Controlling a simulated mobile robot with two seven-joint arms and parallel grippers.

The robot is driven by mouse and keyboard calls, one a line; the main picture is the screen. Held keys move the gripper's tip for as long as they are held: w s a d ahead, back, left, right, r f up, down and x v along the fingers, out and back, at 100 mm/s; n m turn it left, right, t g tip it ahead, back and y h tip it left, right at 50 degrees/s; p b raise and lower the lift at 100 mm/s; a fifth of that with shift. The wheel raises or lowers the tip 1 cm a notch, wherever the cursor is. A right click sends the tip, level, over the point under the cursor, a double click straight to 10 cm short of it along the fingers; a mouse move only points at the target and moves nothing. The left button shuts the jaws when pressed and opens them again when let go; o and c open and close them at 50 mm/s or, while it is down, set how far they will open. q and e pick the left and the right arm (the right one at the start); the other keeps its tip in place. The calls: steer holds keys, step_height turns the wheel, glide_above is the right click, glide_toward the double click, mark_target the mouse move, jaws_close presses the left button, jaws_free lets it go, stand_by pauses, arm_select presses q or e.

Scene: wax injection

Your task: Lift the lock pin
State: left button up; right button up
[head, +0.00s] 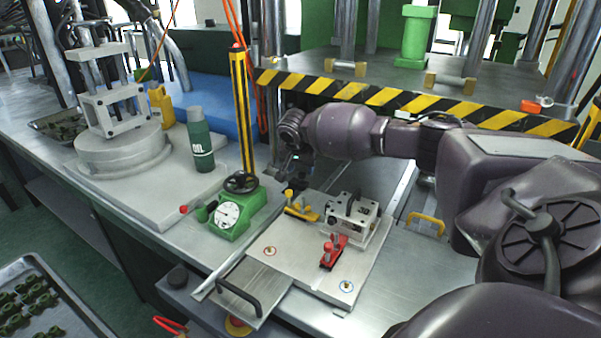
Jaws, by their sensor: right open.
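I cannot tell for certain which part is the lock pin. On the light plate (300,268) sits a metal block (353,218) with a dark handle on top. A yellow-handled part (301,211) is at the block's left, and a red clamp-like part (333,252) is in front of it. Small brass pins stand on the plate, one at the left (270,251) and one at the front right (346,286). My right gripper (291,184) is open, pointing down just behind the yellow part. Its fingertips are small and dark, so contact is unclear. My left gripper is not in view.
A green gauge (232,215) with a black handwheel stands left of the plate. A green bottle (200,140) and a yellow bottle (161,106) stand further left. A yellow-black striped press edge (400,100) runs behind my right arm. A tray of green parts (40,305) is at lower left.

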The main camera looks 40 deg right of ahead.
steer(key=shift+x, duration=1.1)
steer(key=shift+c, duration=0.5)
jaws_close()
